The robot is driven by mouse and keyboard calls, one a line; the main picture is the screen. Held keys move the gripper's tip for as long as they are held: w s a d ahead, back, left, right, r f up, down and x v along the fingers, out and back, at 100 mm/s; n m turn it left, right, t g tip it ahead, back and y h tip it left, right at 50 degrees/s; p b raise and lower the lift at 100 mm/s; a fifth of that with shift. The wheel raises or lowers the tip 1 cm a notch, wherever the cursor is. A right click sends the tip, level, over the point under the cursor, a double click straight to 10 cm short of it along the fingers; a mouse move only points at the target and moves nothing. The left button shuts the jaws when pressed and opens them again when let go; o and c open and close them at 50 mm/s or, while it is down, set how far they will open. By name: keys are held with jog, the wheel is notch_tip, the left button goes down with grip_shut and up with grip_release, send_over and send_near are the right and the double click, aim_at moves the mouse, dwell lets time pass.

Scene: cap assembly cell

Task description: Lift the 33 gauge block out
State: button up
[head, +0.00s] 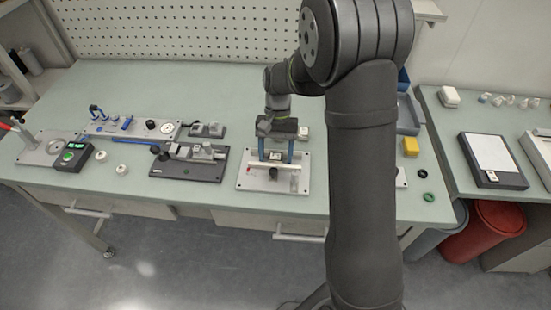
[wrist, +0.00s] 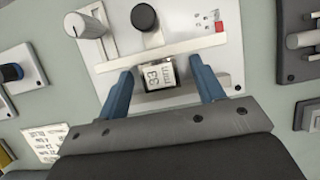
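The 33 gauge block (wrist: 155,75) is a small light metal block marked "33" in the wrist view. It sits in a dark-edged slot on a white fixture plate (wrist: 112,80), below a pale cross bar. My gripper (wrist: 163,82) has its two blue fingers spread on either side of the block, with a visible gap on each side. In the head view my gripper (head: 275,152) is over the fixture plate (head: 247,184), and the block (head: 274,156) shows small between the fingers. Whether the fingertips reach down beside the block is hard to tell.
A black knob (wrist: 144,17) and a grey knob (wrist: 85,24) stand on the fixture beyond the bar. A dark fixture (head: 186,170) lies to the left on the bench. The bench behind is mostly clear.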

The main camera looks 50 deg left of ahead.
grip_shut()
jog(key=shift+r, duration=0.15)
